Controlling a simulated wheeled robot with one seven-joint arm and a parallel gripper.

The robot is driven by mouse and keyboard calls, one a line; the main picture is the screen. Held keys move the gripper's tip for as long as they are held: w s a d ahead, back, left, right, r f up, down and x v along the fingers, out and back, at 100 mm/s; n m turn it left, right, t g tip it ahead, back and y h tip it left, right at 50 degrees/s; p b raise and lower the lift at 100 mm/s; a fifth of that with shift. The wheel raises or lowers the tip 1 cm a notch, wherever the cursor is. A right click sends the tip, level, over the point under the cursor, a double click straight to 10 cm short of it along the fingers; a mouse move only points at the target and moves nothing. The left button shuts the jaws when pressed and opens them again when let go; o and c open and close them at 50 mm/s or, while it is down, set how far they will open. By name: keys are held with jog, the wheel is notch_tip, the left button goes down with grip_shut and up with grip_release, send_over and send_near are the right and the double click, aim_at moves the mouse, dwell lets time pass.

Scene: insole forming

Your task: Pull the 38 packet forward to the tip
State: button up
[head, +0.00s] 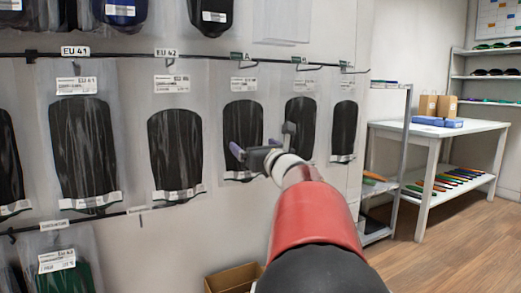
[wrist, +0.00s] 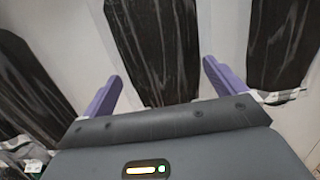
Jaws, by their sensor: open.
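Clear packets with black insoles hang from hooks on a wall rail. Three hang at the right under small green tags: a near one (head: 243,112), a middle one (head: 300,112) and a far one (head: 344,125). I cannot read the tags well enough to tell which is the 38 packet. My gripper (head: 262,143) is open and empty, in front of the lower part of the near and middle packets. In the wrist view, a black packet (wrist: 155,45) shows beyond and between the purple fingers of my gripper (wrist: 158,78). Another packet (wrist: 278,45) shows at the right.
Packets tagged EU 41 (head: 84,145) and EU 42 (head: 176,150) hang to the left on the same rail (head: 215,57). A cardboard box (head: 233,278) stands below. A shelf rack and a white table (head: 445,132) stand at the right, with open wooden floor before them.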

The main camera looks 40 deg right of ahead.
aim_at(247, 140)
jog(key=shift+p+x, duration=0.3)
jog(key=shift+x, duration=1.8)
jog(key=c, duration=1.1)
